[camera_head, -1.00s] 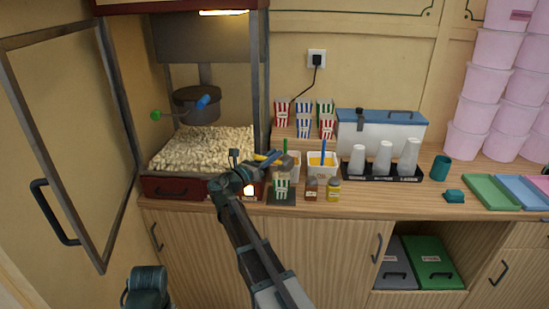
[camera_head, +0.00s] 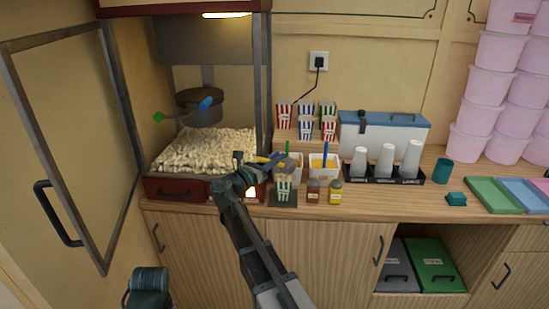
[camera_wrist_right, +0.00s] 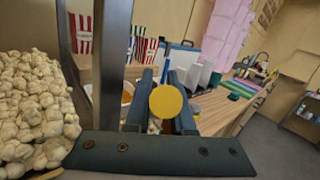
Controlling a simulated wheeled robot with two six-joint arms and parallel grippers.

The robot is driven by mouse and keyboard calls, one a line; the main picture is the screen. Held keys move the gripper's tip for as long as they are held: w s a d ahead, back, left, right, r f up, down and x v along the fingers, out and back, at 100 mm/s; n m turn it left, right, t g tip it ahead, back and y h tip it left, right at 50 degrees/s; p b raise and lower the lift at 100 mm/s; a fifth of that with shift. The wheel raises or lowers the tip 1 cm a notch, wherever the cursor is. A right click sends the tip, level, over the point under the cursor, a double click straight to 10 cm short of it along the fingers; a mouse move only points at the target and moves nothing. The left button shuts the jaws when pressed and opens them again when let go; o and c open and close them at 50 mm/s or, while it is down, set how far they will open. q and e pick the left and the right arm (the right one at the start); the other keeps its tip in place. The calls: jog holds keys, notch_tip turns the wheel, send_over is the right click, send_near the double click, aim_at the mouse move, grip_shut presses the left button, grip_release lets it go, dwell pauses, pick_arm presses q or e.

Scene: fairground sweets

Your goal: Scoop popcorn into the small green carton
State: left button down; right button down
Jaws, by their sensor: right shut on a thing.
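The small green-and-white striped carton (camera_head: 284,190) stands upright on a dark square mat (camera_head: 285,202) at the counter's front edge. My right gripper (camera_head: 262,162) is shut on the yellow handle of a scoop, whose round end (camera_wrist_right: 167,101) shows between the fingers in the wrist view. The scoop's grey head (camera_head: 291,161) is above and just behind the carton. Its contents and how full the carton is are too small to tell. Loose popcorn (camera_head: 205,150) is heaped in the machine at left, and also shows in the wrist view (camera_wrist_right: 30,110).
The machine's glass door (camera_head: 118,110) stands open at left, and its post (camera_head: 263,80) rises beside my right gripper. White tubs (camera_head: 331,162), a brown bottle (camera_head: 314,191) and a yellow bottle (camera_head: 335,192) crowd the carton's right. Cups (camera_head: 386,159) stand farther right.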

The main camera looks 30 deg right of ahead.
jog(key=s+d+m+p, duration=0.1)
jog(key=m, duration=0.1)
jog(key=s+m, duration=0.2)
jog(key=m, duration=0.1)
jog(key=s+d+m+g+y+p, duration=0.1)
jog(key=s+m, duration=0.1)
jog(key=m, duration=0.1)
jog(key=shift+d+p, duration=0.3)
jog(key=m, duration=0.2)
jog(key=s+d+m+y+p, duration=0.1)
jog(key=m, duration=0.1)
jog(key=s+m+p, duration=0.1)
jog(key=m, duration=0.2)
jog(key=shift+s+d+f+t+y, duration=0.2)
jog(key=shift+s+t+y, duration=0.1)
jog(key=shift+y, duration=0.1)
jog(key=shift+r, duration=0.1)
